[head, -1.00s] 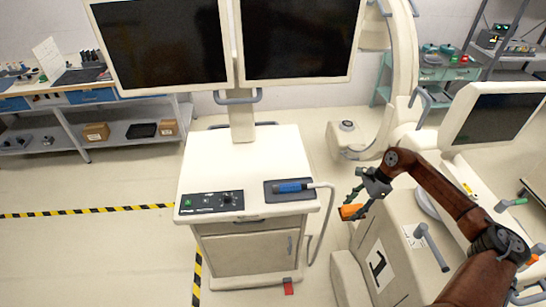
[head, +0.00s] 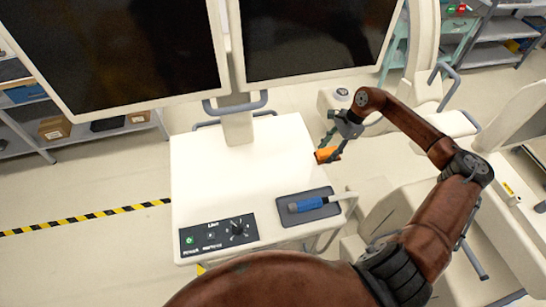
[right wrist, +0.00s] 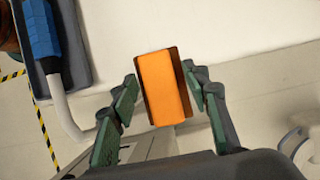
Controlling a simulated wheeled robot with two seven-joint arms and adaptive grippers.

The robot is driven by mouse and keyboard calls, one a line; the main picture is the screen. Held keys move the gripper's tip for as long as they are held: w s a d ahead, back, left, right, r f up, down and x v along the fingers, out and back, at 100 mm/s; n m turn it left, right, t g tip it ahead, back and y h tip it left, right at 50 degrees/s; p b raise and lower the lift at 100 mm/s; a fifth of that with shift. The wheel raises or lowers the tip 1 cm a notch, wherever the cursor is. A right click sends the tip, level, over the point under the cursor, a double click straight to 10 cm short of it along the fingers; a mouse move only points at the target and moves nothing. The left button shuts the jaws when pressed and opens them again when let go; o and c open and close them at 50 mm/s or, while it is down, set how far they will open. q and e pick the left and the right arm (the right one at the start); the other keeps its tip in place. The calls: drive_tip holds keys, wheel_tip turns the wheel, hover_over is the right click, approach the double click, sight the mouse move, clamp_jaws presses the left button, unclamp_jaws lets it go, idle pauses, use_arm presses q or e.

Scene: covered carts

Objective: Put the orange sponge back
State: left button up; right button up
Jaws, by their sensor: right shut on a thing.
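The orange sponge (head: 325,155) is a small block held in my right gripper (head: 333,146), at the right edge of the white cart top (head: 225,165). In the right wrist view the sponge (right wrist: 162,88) lies between the two green-padded fingers (right wrist: 158,84), its far end overlapping the edge of the cart top. It seems to be above the surface, but the gap cannot be judged. My left gripper is not in view.
A dark pad with a blue-handled tool (head: 306,206) and its cable lies at the cart's front right. A black control panel (head: 218,235) sits front left. Two large screens (head: 315,35) stand over the back. The cart top's middle is clear.

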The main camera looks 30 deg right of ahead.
drive_tip(key=a, duration=0.2)
drive_tip(key=w+a+p, duration=0.1)
drive_tip(key=a, duration=0.3)
drive_tip(key=shift+w+a+r, duration=0.1)
drive_tip(key=shift+w+r, duration=0.2)
drive_tip(key=w+a+p, duration=0.1)
drive_tip(key=a, duration=0.2)
drive_tip(key=a+p, duration=0.1)
drive_tip(key=a, duration=0.3)
drive_tip(key=w+a+p, duration=0.1)
drive_tip(key=a, duration=0.2)
drive_tip(key=shift+w+a+f, duration=0.1)
drive_tip(key=shift+w+a, duration=0.25)
drive_tip(key=shift+a, duration=0.05)
drive_tip(key=shift+w+a, duration=0.1)
drive_tip(key=shift+a, duration=0.15)
wheel_tip(320, 180, down, 3)
drive_tip(key=shift+f+p, duration=0.2)
drive_tip(key=shift+p, duration=0.4)
drive_tip(key=shift+f, duration=0.2)
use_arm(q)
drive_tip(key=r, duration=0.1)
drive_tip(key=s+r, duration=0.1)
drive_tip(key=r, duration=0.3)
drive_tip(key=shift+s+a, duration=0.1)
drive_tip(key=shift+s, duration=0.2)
use_arm(e)
drive_tip(key=o, duration=1.1)
drive_tip(key=shift+r, duration=0.1)
